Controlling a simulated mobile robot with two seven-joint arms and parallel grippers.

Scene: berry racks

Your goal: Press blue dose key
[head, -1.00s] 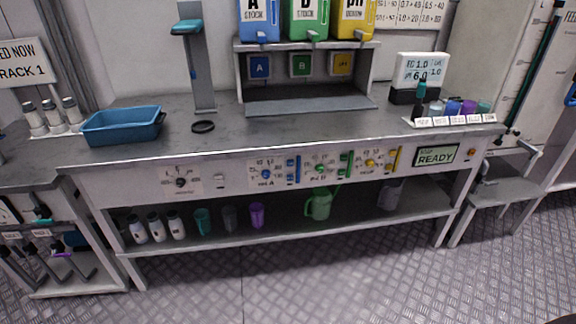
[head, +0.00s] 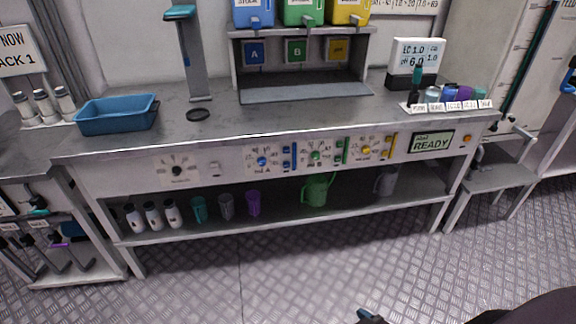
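The bench's front panel (head: 222,172) carries the dose controls. The blue section has a blue round knob (head: 262,161) and, to its right, a narrow upright group of small blue keys (head: 288,159); their lettering is too small to read. Green keys (head: 341,151) and yellow keys (head: 386,148) sit further right. A small dark and blue tip (head: 371,316), likely of my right gripper, shows at the bottom edge with a dark arm part to its right. It is well apart from the panel, and its fingers are mostly cut off. My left gripper is out of view.
A green READY display (head: 431,142) and an orange button (head: 467,139) are at the panel's right. A blue tray (head: 117,115) stands on the bench top. Cups, bottles and a green watering can (head: 317,190) are on the lower shelf (head: 345,212). The floor in front is clear.

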